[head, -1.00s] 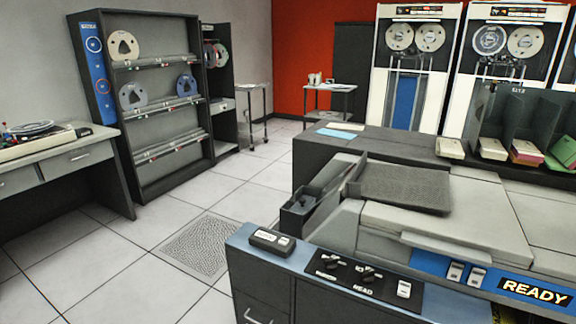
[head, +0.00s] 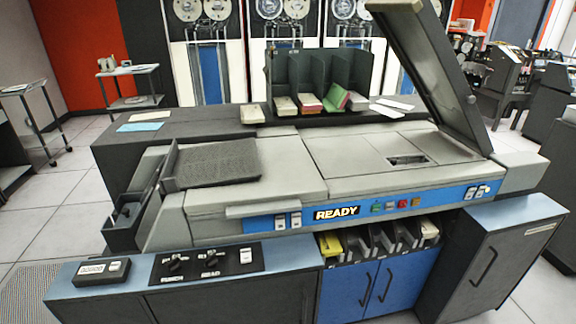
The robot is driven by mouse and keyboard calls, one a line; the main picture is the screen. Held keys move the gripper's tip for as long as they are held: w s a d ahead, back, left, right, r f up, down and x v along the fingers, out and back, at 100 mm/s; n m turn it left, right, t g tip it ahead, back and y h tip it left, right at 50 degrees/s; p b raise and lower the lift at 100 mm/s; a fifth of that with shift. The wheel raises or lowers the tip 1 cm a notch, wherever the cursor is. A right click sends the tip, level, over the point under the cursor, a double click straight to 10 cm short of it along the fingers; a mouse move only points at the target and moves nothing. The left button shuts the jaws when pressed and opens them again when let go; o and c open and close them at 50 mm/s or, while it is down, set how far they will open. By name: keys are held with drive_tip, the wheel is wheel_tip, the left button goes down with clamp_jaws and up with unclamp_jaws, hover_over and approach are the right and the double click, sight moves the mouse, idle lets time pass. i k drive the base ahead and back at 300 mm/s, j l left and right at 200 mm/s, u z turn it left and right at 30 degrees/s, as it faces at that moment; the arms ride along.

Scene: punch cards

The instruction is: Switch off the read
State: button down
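The card machine (head: 330,165) stands in the middle of the head view, with a lit READY sign (head: 337,213) on its blue front strip. A black control panel (head: 228,268) lies on the low blue-topped counter at its front left. The READ switch (head: 212,262) is a small dark knob or toggle on this panel, above the word READ. A similar PUNCH switch (head: 176,265) is to its left and a white rocker (head: 246,256) to its right. The switches' exact positions are too small to tell. My gripper is not in view.
A small dark box (head: 102,271) with light buttons sits left of the panel. Two white rockers (head: 288,220) and coloured buttons (head: 396,205) are on the machine's front. A raised lid (head: 425,75) leans at the right. Open tiled floor (head: 45,215) lies to the left.

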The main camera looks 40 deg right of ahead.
sight(470, 192)
drive_tip(key=z, duration=1.2)
